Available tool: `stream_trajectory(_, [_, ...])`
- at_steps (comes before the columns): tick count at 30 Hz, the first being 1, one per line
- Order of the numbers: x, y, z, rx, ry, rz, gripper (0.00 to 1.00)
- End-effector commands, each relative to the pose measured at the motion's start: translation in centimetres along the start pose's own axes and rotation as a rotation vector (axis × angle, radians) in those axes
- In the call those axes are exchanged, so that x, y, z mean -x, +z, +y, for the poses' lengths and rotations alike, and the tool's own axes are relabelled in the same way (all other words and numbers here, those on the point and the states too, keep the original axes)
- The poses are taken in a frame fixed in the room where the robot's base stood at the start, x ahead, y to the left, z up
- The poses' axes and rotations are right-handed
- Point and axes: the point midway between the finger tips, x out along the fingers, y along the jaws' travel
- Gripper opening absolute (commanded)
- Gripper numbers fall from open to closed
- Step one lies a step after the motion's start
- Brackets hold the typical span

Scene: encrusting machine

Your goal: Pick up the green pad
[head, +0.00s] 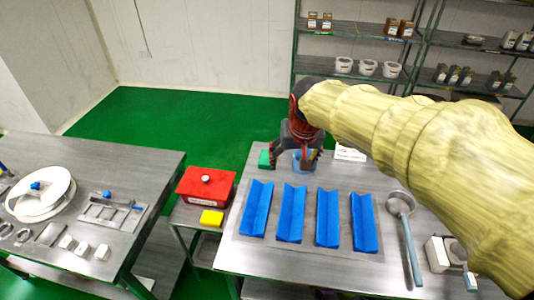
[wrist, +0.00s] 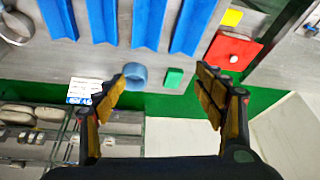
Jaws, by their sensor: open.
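The green pad (wrist: 174,77) is a small green block lying at the table's far edge. In the wrist view it lies between my open fingers, nearer the right one, and ahead of the fingertips. In the head view the green pad (head: 264,159) shows just left of my gripper (head: 288,157). My gripper (wrist: 158,80) is open and empty, with its yellow-padded fingers wide apart. I cannot tell its exact height above the table. The pad appears apart from both fingers.
A blue round container (wrist: 135,75) stands beside the pad. Several blue trays (head: 292,212) lie on the metal table (head: 230,245). A red box (head: 207,187) with a knob and a yellow pad (head: 211,218) are to the left. A ladle (head: 401,205) lies at right.

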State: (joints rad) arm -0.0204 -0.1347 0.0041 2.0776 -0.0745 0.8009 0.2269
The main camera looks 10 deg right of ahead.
Motion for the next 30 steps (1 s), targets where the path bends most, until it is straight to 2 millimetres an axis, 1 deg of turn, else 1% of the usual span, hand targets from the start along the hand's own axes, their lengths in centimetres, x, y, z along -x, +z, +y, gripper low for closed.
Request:
stream_trajectory(1, [-0.7,-2.1,-0.4,-0.01,0.006,-0.015,0.7])
stream_trajectory(3, [-2.1,-4.5,-0.9,-0.028,0.013,-0.025,0.7])
stream_trajectory(5, [-3.5,-6.5,-1.3,-0.043,0.02,-0.033,0.7])
stream_trajectory(6, [-4.5,-7.7,-1.6,-0.053,0.024,-0.04,0.7])
stream_trajectory(8, [-6.1,-9.4,-2.0,-0.068,0.029,-0.048,0.7])
stream_trajectory(9, [-7.3,-10.6,-2.3,-0.078,0.034,-0.053,0.7])
stream_trajectory(11, [-9.2,-12.0,-2.7,-0.091,0.041,-0.063,0.7])
stream_trajectory(14, [-12.4,-14.3,-3.4,-0.116,0.05,-0.075,0.7])
stream_trajectory(15, [-13.9,-15.0,-3.7,-0.124,0.054,-0.081,0.7])
stream_trajectory(19, [-18.7,-17.0,-4.5,-0.154,0.068,-0.097,0.7])
stream_trajectory(21, [-21.2,-17.6,-4.8,-0.169,0.075,-0.106,0.7])
stream_trajectory(24, [-24.4,-18.2,-5.2,-0.187,0.083,-0.115,0.7])
stream_trajectory(27, [-26.7,-18.4,-5.5,-0.199,0.088,-0.119,0.7])
stream_trajectory(30, [-28.2,-18.4,-5.6,-0.208,0.092,-0.123,0.7])
